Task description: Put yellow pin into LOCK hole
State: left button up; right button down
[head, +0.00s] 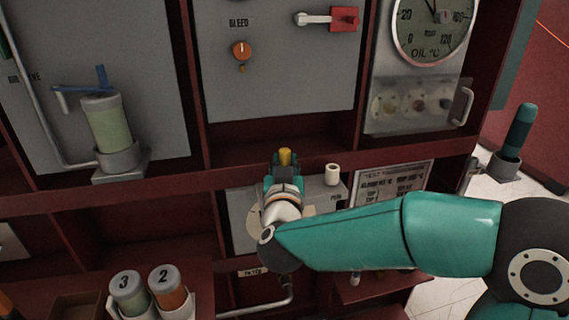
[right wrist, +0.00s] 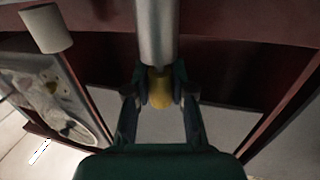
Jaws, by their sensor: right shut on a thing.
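My right gripper (head: 284,172) is shut on the yellow pin (head: 285,157), whose yellow end shows above the fingers in front of the shelf edge. In the right wrist view the fingers (right wrist: 160,100) close around the yellow part of the pin (right wrist: 160,92). A grey metal cylinder (right wrist: 155,30) runs up from it; I cannot tell if it is the pin's shaft or a separate part. A grey panel (head: 238,222) lies below and behind my gripper, partly covered by my arm. No LOCK lettering or hole can be made out. My left gripper is not in view.
A white cylinder (head: 332,174) stands on the panel right of my gripper; it also shows in the right wrist view (right wrist: 46,28). A dark red shelf edge (head: 235,170) runs behind the gripper. Numbered canisters (head: 128,292) stand at lower left. An oil gauge (head: 433,25) is at upper right.

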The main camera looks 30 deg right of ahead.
jog(key=shift+f, duration=0.4)
jog(key=c, duration=0.9)
grip_release()
jog(key=v, duration=1.2)
